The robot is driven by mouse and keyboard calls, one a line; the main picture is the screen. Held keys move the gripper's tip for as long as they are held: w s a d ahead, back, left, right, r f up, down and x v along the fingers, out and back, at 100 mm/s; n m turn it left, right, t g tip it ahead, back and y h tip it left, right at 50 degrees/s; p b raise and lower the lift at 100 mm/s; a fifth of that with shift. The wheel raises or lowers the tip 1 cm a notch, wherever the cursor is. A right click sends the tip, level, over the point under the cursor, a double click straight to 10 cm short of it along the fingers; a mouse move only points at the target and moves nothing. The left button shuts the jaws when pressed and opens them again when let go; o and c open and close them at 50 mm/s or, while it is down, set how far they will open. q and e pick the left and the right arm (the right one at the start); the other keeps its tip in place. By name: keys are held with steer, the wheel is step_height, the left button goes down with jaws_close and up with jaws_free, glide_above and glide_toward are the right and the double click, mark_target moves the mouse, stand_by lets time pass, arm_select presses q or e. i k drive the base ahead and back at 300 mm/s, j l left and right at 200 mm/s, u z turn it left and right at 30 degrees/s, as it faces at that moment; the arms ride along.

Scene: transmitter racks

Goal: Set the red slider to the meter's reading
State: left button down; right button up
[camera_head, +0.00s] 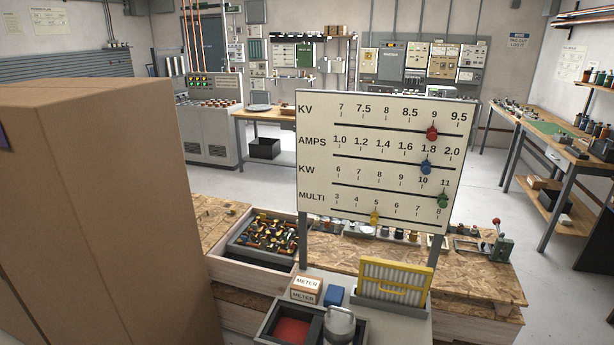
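The red slider (432,132) sits on the top KV track of a white upright board (322,128), just under the 9 mark. The blue slider (426,168) is on the AMPS track near 1.8. The green slider (443,201) is on the KW track near 11, and the yellow slider (374,217) is on the MULTI track near 5. A small box labelled METER (306,284) stands below the board; no dial or reading shows on it. I cannot make out a meter's reading anywhere. Neither of my grippers is in view.
A large cardboard box (105,200) blocks the left side. Below the board are a parts tray (236,252), a yellow-framed rack (398,290), a blue block (334,295) and a dark bin with a red inside (292,329).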

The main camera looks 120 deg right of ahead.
mark_target(431, 133)
steer(key=z, duration=4.45)
